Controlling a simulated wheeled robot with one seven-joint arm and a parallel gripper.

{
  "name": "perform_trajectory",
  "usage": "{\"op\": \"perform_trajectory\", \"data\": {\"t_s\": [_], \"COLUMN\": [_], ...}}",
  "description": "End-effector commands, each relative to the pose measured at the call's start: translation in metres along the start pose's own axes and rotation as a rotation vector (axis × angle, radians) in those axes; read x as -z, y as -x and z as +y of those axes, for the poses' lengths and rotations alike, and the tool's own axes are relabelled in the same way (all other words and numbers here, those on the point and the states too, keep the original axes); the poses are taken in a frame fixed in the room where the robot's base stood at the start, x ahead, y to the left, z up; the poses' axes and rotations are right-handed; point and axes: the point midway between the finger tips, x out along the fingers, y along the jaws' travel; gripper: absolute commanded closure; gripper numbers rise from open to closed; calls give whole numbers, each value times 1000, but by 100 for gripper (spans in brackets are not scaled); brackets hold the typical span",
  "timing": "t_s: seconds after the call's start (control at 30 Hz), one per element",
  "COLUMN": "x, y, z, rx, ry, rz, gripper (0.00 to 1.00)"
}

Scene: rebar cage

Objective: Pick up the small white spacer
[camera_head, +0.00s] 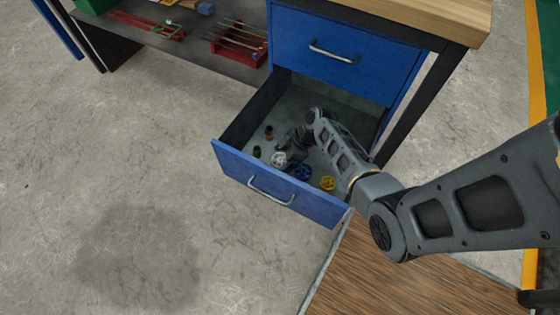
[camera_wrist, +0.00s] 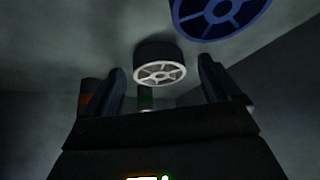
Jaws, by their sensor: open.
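The small white spacer (camera_head: 279,159) is a spoked wheel shape lying in the open blue drawer (camera_head: 232,166), near its front. In the wrist view the white spacer (camera_wrist: 160,74) shows between the two fingers of my gripper (camera_wrist: 161,67), with gaps on both sides. My gripper (camera_head: 287,151) reaches down into the drawer beside the spacer and is open. The fingers do not touch the spacer in the wrist view. The fingertips are dark and hard to make out in the head view.
A blue spoked spacer (camera_head: 302,172) lies just right of the white one and shows large in the wrist view (camera_wrist: 222,14). A yellow one (camera_head: 327,183) lies farther right. Small dark pieces (camera_head: 257,152) lie at left. The closed upper drawer (camera_head: 340,55) is above.

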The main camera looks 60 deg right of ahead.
Motion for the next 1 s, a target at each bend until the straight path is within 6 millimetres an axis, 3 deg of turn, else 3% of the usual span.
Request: {"op": "perform_trajectory", "data": {"t_s": [0.13, 0.73, 1.0], "x": [0, 0, 2], "y": [1, 1, 3], "z": [0, 0, 0], "rx": [0, 0, -1], "ry": [0, 0, 1], "rz": [0, 0, 0], "gripper": [11, 68, 69]}}
